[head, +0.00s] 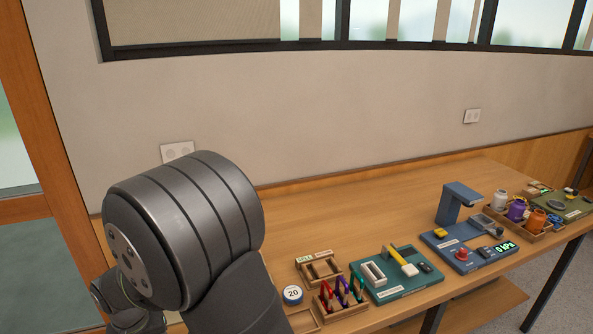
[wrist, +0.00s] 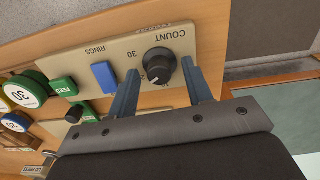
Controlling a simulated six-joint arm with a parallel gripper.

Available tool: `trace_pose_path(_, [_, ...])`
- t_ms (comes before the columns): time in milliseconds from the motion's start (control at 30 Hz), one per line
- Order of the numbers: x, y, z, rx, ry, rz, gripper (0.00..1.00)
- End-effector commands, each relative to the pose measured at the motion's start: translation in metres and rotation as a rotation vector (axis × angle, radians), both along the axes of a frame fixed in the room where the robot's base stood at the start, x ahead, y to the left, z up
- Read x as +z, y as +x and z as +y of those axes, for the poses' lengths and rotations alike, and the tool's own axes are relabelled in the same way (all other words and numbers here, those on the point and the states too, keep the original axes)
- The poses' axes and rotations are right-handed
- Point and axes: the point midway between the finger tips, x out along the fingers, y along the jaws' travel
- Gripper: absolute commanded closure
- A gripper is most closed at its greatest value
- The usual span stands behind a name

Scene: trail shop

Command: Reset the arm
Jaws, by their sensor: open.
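My gripper (wrist: 158,69) is open in the wrist view, its two blue-grey fingers spread on either side of a black dial knob (wrist: 160,66). The knob sits on a beige panel (wrist: 125,62) marked COUNT, 30 and RINGS. Nothing is seen held between the fingers; I cannot tell whether either finger touches the knob. In the head view my dark grey arm fills the lower left and the gripper does not show.
Near the panel are a blue button (wrist: 104,77) and a green FEED button (wrist: 64,86). Along the wooden bench (head: 345,222) stand a carabiner tray (head: 341,301), a teal board (head: 409,285), a blue kPa station (head: 465,257) and a bottle tray (head: 517,228). The bench's back strip is clear.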

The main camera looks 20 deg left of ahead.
Motion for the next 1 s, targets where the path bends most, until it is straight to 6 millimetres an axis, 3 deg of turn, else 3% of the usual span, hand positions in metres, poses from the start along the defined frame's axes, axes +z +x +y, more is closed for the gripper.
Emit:
trace_pose_path(300, [0.002,0.000,0.000,0.002,0.001,-0.001,0.54])
trace_pose_path(467, [0.015,0.000,0.001,0.000,0.004,-0.001,0.54])
trace_pose_path(1000, [0.119,-0.002,0.003,0.000,0.004,-0.001,0.54])
